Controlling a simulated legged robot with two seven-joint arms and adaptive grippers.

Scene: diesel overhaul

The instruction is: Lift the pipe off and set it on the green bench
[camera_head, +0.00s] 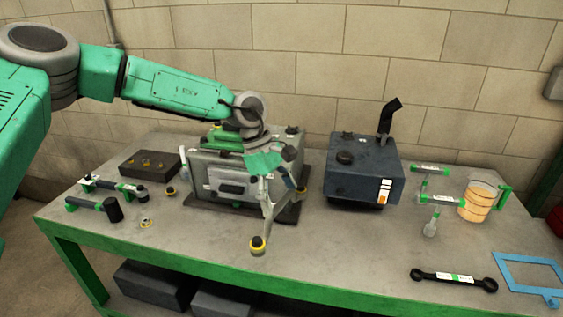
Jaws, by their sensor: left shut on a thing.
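My left gripper (268,185) hangs in front of the right part of the grey engine block (222,172). It is shut on what appears to be the pipe (266,225), a thin pale piece with a yellow-and-black end low at the front. The fingers and wrist hide much of the pipe. I cannot tell whether it still touches the engine. The green bench (330,255) has a grey top and a green front rail. My right gripper is not in view.
A dark tank (365,170) with a black spout stands right of the engine. Farther right are green-marked tools (440,199), an amber jar (477,201), a black wrench (453,278) and a blue frame (530,274). A hammer (95,205) lies left. The front middle is clear.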

